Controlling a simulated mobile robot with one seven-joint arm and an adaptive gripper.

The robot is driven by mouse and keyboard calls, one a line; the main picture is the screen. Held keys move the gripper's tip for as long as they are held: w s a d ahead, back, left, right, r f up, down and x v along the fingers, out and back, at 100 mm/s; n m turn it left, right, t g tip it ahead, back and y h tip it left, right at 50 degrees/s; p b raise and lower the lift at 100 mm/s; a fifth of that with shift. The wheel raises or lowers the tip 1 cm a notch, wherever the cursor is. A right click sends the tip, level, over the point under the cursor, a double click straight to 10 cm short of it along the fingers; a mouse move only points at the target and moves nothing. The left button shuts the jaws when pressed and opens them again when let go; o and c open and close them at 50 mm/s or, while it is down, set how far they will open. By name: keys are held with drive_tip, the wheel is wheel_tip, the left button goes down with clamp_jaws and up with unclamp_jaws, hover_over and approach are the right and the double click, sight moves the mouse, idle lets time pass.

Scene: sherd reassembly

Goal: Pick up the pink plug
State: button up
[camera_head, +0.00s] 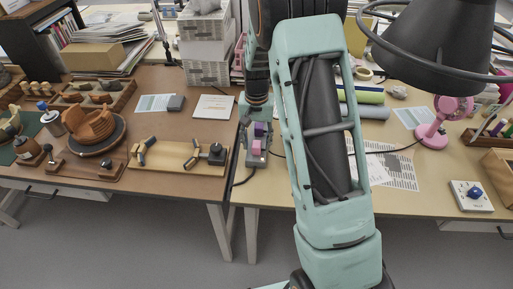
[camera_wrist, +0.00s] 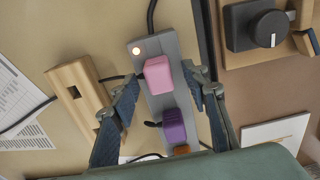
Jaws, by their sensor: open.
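The pink plug (camera_wrist: 158,76) sits in a grey power strip (camera_wrist: 139,62), close to the strip's end with a lit round light. It also shows in the head view (camera_head: 256,147), near the seam between the two tables. A purple plug (camera_wrist: 173,126) sits beside it in the strip, and an orange plug (camera_wrist: 182,150) is partly hidden by my gripper's body. My gripper (camera_wrist: 160,74) is open, with its fingers on either side of the strip in the wrist view. The pink plug appears between the fingertips; I cannot tell whether they touch it.
A wooden block with slots (camera_wrist: 79,94) lies left of the strip in the wrist view. A black knob device (camera_wrist: 258,27) stands on the right, near a white card (camera_wrist: 277,132). Dark cables run around the strip. A printed sheet (camera_wrist: 18,105) lies far left.

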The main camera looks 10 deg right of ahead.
drive_tip(key=shift+f, duration=0.65)
clamp_jaws()
drive_tip(key=shift+r, duration=0.2)
